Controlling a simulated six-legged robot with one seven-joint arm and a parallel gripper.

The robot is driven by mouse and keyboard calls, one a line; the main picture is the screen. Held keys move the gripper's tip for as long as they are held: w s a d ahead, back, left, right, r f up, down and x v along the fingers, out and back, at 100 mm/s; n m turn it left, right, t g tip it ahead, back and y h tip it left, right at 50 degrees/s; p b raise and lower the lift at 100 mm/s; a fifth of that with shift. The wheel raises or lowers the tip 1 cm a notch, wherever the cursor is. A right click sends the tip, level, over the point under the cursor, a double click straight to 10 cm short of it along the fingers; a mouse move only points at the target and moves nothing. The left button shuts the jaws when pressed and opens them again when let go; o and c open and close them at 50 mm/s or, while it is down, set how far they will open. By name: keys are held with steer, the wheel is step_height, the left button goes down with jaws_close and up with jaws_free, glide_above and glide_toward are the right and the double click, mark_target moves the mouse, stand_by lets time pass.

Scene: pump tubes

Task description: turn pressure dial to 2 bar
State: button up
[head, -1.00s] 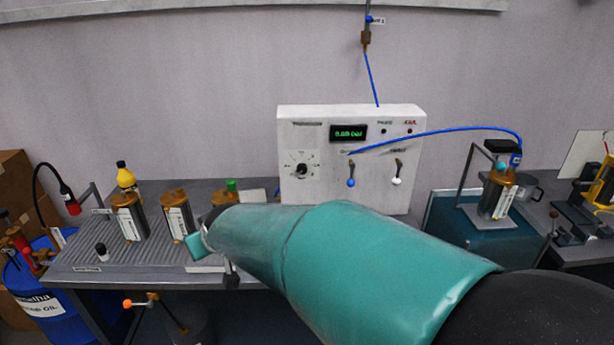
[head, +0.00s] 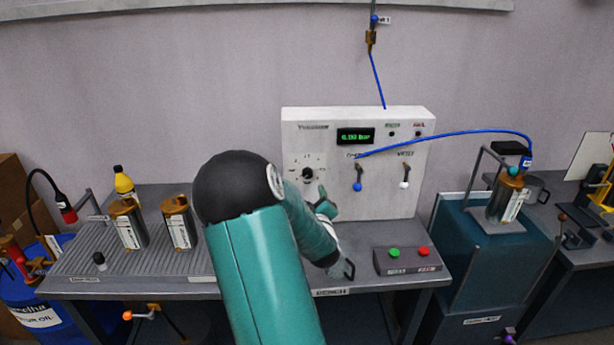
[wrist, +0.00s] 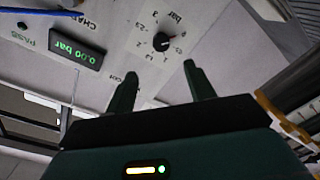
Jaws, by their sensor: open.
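The pressure dial (head: 307,174) is a small black knob on a marked scale, low on the left of the white control panel (head: 300,210). It also shows in the wrist view (wrist: 161,42), with numbers and "bar" around it; which number it points to is unclear. The green display (head: 356,135) reads 0.00 bar in the wrist view (wrist: 78,50). My gripper (head: 326,206) is in front of the panel, just below and right of the dial in the head view. In the wrist view my two fingers (wrist: 160,72) are apart and empty, with the dial beyond the gap, not touched.
A blue-tipped lever (head: 357,184) and a white-tipped lever (head: 404,182) sit right of the dial. A blue hose (head: 450,131) crosses the panel's front. A box with green and red buttons (head: 408,262) stands on the bench; metal canisters (head: 129,223) stand at left.

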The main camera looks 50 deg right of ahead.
mark_target(308, 175)
steer(key=x, duration=1.3)
steer(key=shift+w, duration=0.3)
steer(key=c, duration=1)
